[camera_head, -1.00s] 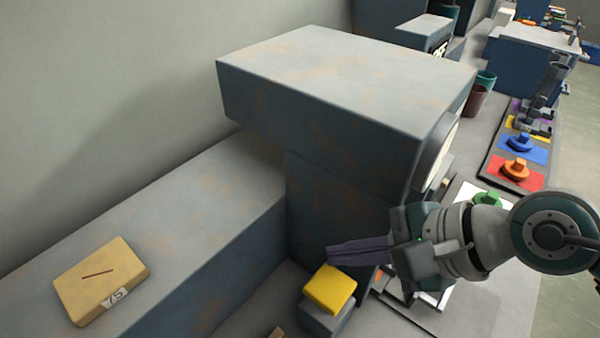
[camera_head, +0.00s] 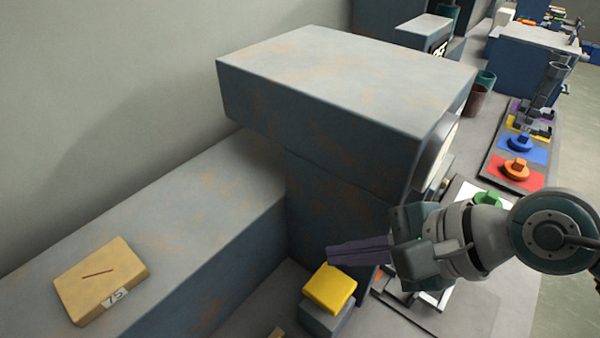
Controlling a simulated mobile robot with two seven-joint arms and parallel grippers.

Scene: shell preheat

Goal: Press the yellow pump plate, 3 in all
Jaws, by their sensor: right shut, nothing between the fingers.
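The yellow pump plate (camera_head: 330,289) sits on top of a small grey block at the foot of the big grey-blue machine (camera_head: 345,85). My right gripper (camera_head: 330,255) comes in from the right, shut and empty. Its purple fingers point left, and their tips show just above the far edge of the plate. I cannot tell whether they touch it. My left gripper is out of view.
A tan box labelled 75 (camera_head: 101,281) lies on the ledge at the left. A round dial (camera_head: 438,155) is on the machine's right side. Blue (camera_head: 520,142) and orange (camera_head: 516,169) knobbed pieces stand on coloured squares farther right.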

